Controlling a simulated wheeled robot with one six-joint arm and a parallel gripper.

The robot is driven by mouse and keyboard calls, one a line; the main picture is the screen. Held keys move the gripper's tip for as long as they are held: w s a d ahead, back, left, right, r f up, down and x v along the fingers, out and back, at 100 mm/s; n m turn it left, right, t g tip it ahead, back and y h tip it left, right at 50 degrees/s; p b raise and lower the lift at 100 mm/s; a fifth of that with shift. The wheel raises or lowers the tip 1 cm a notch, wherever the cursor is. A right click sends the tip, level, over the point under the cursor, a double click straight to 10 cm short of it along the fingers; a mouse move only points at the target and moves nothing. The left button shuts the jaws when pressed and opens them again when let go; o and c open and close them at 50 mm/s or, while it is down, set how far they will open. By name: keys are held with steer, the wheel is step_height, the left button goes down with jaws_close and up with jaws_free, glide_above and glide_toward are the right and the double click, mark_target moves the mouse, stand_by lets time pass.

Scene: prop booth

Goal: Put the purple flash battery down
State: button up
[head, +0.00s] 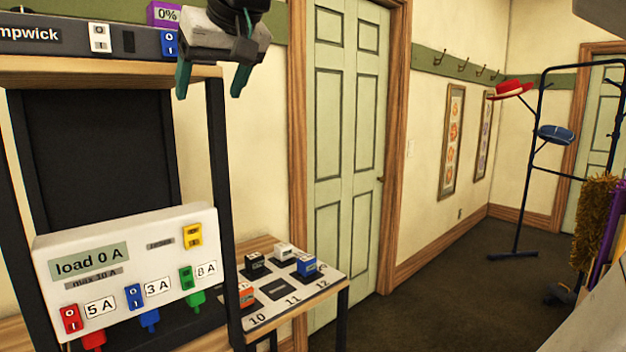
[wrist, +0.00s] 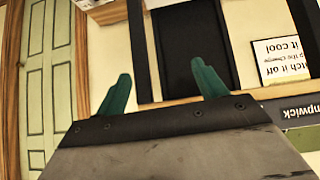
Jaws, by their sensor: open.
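A purple block marked "0%" (head: 163,14) sits at the top of the shelf unit in the head view, partly cut off by the upper edge. I cannot tell whether it is the purple flash battery or a display. My gripper (head: 209,92) is at the top of the head view, right of that block, with its green fingers apart and pointing down. In the wrist view the fingers (wrist: 160,72) are spread with nothing between them. No other purple block shows in the wrist view.
A low table (head: 318,302) holds several small blocks, including an orange one (head: 246,296) and a blue one (head: 307,265), on numbered dark squares. A switch panel (head: 130,245) reads "load 0 A". A coat stand (head: 541,150) stands right; the middle floor is clear.

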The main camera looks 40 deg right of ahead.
steer(key=s+f+g, duration=0.2)
steer(key=s+f, duration=0.5)
steer(key=f, duration=0.4)
steer(key=s+d+f+g, duration=0.1)
steer(key=s+f+g, duration=0.2)
steer(key=s+f, duration=0.4)
steer(key=s+f+g, duration=0.2)
steer(key=s+f, duration=0.5)
steer(key=f, duration=0.9)
steer(key=shift+s+d+f+g, duration=0.15)
steer(key=shift+s+d+g, duration=0.05)
steer(key=shift+d+g, duration=0.2)
